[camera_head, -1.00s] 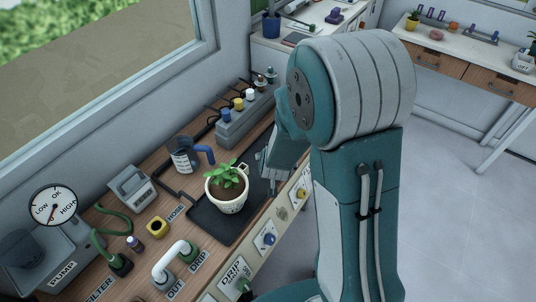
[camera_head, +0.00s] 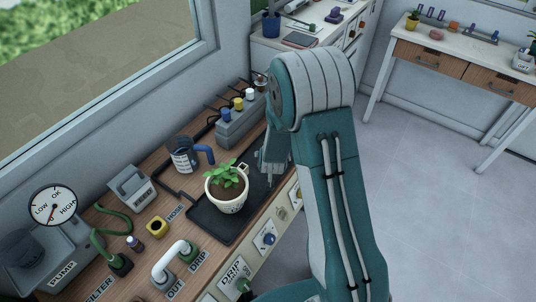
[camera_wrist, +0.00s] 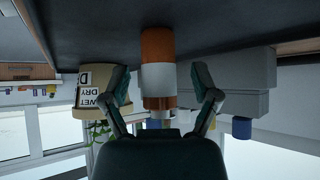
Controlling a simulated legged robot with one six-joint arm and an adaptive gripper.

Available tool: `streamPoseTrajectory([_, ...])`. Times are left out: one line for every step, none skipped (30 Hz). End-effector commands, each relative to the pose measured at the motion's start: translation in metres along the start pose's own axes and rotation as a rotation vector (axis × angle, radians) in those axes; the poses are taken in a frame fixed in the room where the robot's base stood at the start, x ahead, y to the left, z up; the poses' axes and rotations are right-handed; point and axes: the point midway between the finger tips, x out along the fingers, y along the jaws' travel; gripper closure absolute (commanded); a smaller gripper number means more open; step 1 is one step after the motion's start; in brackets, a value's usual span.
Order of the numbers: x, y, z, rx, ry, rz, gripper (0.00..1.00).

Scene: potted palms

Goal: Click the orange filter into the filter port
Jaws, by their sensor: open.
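The orange filter (camera_wrist: 157,42), an orange and white cylinder, stands on the dark tray in the wrist view, which looks upside down. My gripper (camera_wrist: 160,78) is open, with one finger on each side of the filter; I cannot tell whether they touch it. In the head view my gripper (camera_head: 269,178) is low over the tray's right end, and the filter is hidden there by my arm. A FILTER label (camera_head: 98,289) lies at the bench's lower left, beside a dark green fitting (camera_head: 120,265) with a green hose; the port opening itself is not clear.
A potted plant in a white mug (camera_head: 228,197) stands on the black tray (camera_head: 205,226), left of my gripper. A grey block with coloured caps (camera_head: 240,125) is behind. A blue-handled jug (camera_head: 184,157), a yellow fitting (camera_head: 157,227) and a white pipe (camera_head: 173,260) crowd the bench.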

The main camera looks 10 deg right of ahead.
Motion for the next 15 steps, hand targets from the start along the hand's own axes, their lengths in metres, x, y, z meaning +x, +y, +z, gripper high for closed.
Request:
streamPoseTrajectory([-0.0002, 0.0, -0.0001, 0.0, 0.0, 0.0, 0.21])
streamPoseTrajectory([-0.0002, 0.0, -0.0001, 0.0, 0.0, 0.0, 0.21])
streamPoseTrajectory([-0.0002, 0.0, -0.0001, 0.0, 0.0, 0.0, 0.21])
streamPoseTrajectory([-0.0002, 0.0, -0.0001, 0.0, 0.0, 0.0, 0.35])
streamPoseTrajectory([-0.0003, 0.0, -0.0001, 0.0, 0.0, 0.0, 0.48])
streamPoseTrajectory([-0.0003, 0.0, -0.0001, 0.0, 0.0, 0.0, 0.66])
streamPoseTrajectory([-0.0003, 0.0, -0.0001, 0.0, 0.0, 0.0, 0.79])
streamPoseTrajectory([-0.0003, 0.0, 0.0, 0.0, 0.0, 0.0, 0.93])
streamPoseTrajectory([-0.0003, 0.0, 0.0, 0.0, 0.0, 0.0, 1.0])
streamPoseTrajectory([-0.0003, 0.0, 0.0001, 0.0, 0.0, 0.0, 1.0])
streamPoseTrajectory([-0.0002, 0.0, 0.0001, 0.0, -0.001, 0.0, 1.0])
streamPoseTrajectory([-0.0002, 0.0, 0.0002, 0.0, -0.001, 0.0, 1.0])
streamPoseTrajectory([-0.0002, 0.0, 0.0001, 0.0, -0.001, 0.0, 1.0])
streamPoseTrajectory([-0.0001, 0.0, 0.0002, 0.0, -0.001, 0.0, 1.0])
streamPoseTrajectory([-0.0001, 0.0, 0.0003, 0.0, -0.001, 0.0, 1.0])
